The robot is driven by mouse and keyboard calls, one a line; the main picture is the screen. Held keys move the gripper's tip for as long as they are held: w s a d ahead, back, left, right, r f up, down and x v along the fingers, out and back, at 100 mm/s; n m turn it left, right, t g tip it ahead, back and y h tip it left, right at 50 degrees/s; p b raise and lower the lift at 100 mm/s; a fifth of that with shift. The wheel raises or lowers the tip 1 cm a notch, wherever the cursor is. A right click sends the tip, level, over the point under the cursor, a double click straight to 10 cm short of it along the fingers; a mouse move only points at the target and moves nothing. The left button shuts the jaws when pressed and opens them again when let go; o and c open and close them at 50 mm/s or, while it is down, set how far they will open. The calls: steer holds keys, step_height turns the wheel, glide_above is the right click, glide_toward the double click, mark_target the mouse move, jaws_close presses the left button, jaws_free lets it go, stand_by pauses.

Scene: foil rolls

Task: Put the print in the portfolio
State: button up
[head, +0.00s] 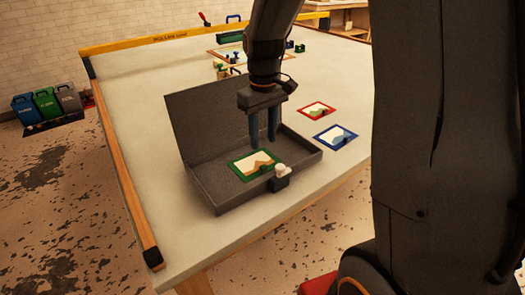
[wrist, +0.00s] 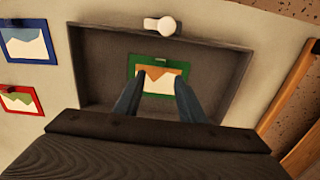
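The portfolio (head: 200,182) is a dark grey, shallow case, standing open on the table with its lid raised at the back left. A green-bordered print (head: 238,172) with an orange and cream picture lies flat inside it, near the front; the print also shows in the wrist view (wrist: 160,88). A small dark tab sits on the print's edge. My gripper (head: 263,143) is above the inside of the portfolio, pointing down. Its two fingers are apart with nothing between them, and the print appears below them, apart from the tips.
A red-bordered print (head: 316,110) and a blue-bordered print (head: 335,135) lie on the table right of the portfolio. A white knob (head: 280,171) is at the portfolio's front wall. A yellow rule (head: 165,38) edges the table's back. The table left of the portfolio is clear.

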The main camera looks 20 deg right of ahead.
steer(key=s+f+m, duration=0.2)
steer(key=s+m, duration=0.1)
steer(key=s, duration=1.4)
steer(key=shift+s+a+f+m, duration=0.15)
steer(key=shift+f+m, duration=0.15)
steer(key=shift+f, duration=0.05)
